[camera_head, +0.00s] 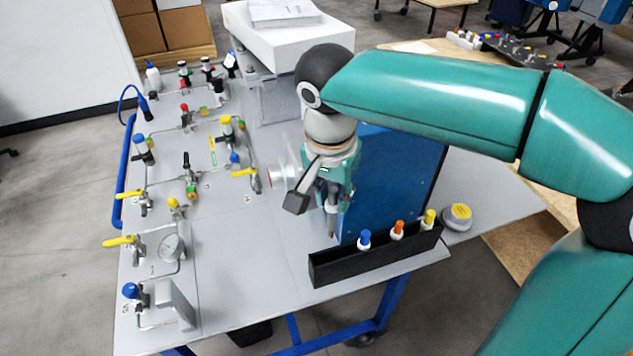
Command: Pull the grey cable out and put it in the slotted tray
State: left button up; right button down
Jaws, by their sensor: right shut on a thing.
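The black slotted tray (335,271) lies along the front right edge of the grey bench. Blue, orange and yellow capped plugs stand in it, and its left end looks empty. My right gripper (332,225) points down beside the blue analyser box (393,180), above and behind the tray's left end. It is shut on a small greyish piece that looks like the grey cable's end. The fingers hide most of this piece, and I cannot tell whether it touches the tray. My left gripper is out of view.
Pipes with valves and a gauge (171,247) fill the bench's left side. A yellow-topped round button (457,217) sits right of the tray. A white box (290,38) stands behind the gripper. The bench's front middle is clear.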

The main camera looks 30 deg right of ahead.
aim_at(330, 229)
jog(key=shift+w+f, duration=0.1)
jog(key=shift+f, duration=0.05)
notch_tip(330, 229, down, 3)
jog(key=b, duration=0.2)
jog(key=shift+b, duration=0.4)
jog(key=shift+f+b, duration=1.15)
jog(key=shift+f, duration=0.1)
jog(key=shift+a, duration=0.1)
jog(key=shift+f, duration=0.2)
notch_tip(330, 229, down, 9)
jog(key=b, duration=0.7)
jog(key=shift+b, duration=0.4)
dwell(0.4)
jog(key=c, duration=0.8)
grip_release()
jog(key=shift+c, duration=0.2)
jog(key=shift+r, duration=0.1)
